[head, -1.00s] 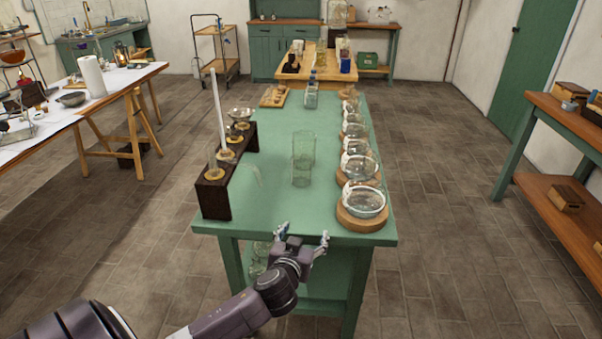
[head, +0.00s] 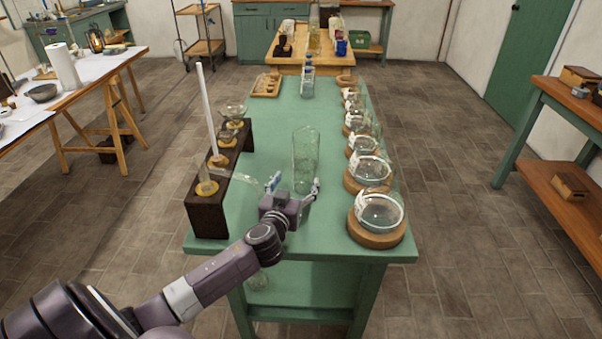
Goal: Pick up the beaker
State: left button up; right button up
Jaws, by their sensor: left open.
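A tall clear glass beaker (head: 306,155) stands upright in the middle of the green table (head: 290,110). My left gripper (head: 294,183) is over the near part of the table, just in front of the beaker, with its fingers spread and nothing between them. My right gripper is not in view.
A dark wooden rack (head: 209,212) with glassware and a tall white rod stands left of the beaker. A clear curved glass piece (head: 243,180) lies beside it. Several round flasks on wooden rings (head: 376,238) line the table's right edge.

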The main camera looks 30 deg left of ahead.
aim_at(307, 165)
pick_arm(q)
jog(key=shift+w+a, duration=0.15)
jog(key=shift+w, duration=0.95)
jog(key=shift+d+p+x, duration=0.15)
jog(key=shift+p+x, duration=0.05)
jog(key=shift+x, duration=1)
jog(key=shift+d+p+x, duration=0.1)
jog(key=shift+p+x, duration=0.1)
jog(key=shift+x, duration=0.95)
jog(key=shift+f, duration=0.15)
jog(key=c, duration=1.3)
